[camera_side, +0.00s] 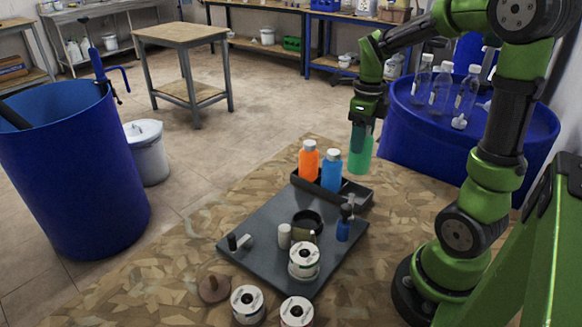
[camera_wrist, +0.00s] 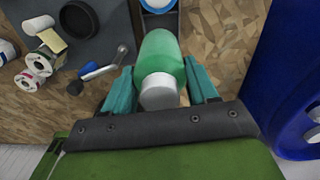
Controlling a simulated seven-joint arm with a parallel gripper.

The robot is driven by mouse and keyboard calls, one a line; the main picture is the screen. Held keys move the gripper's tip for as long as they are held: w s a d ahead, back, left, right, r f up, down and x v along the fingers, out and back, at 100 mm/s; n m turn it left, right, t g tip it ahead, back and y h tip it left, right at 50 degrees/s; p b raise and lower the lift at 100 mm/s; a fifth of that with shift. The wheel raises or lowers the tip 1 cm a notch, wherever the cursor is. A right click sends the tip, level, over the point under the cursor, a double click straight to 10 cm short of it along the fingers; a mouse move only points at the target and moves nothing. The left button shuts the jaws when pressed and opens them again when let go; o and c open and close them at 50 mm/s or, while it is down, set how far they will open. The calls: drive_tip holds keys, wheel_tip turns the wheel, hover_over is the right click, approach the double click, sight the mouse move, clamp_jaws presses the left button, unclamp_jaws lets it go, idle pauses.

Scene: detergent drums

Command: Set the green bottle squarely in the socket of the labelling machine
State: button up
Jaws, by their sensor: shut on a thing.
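The labelling machine (camera_side: 262,228) is a dark grey plate on the table. Its socket (camera_side: 307,214) looks like a black ring near the plate's middle. The socket (camera_wrist: 78,18) also shows at the upper left of the wrist view, apart from the bottle. Nothing stands in it.
An orange bottle (camera_side: 309,165) and a blue bottle (camera_side: 331,174) stand in the black tray (camera_side: 352,197) at the plate's back edge. A label roll (camera_side: 304,258) and small posts stand around the socket. A blue drum (camera_side: 405,145) with clear bottles is behind my arm.

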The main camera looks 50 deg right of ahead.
drive_tip(key=w+a+f+n, duration=0.2)
drive_tip(key=a+n, duration=0.1)
drive_tip(key=a, duration=0.5)
drive_tip(key=w+a+f+n, duration=0.1)
drive_tip(key=a+f+n, duration=0.1)
drive_tip(key=a, duration=0.6)
drive_tip(key=shift+w+f+n, duration=0.4)
drive_tip(key=shift+f, duration=0.3)
drive_tip(key=shift+a+f, duration=0.1)
drive_tip(key=shift+f, duration=0.8)
idle(0.6)
drive_tip(key=shift+f, duration=0.3)
idle(0.3)
drive_tip(key=o, duration=1.5)
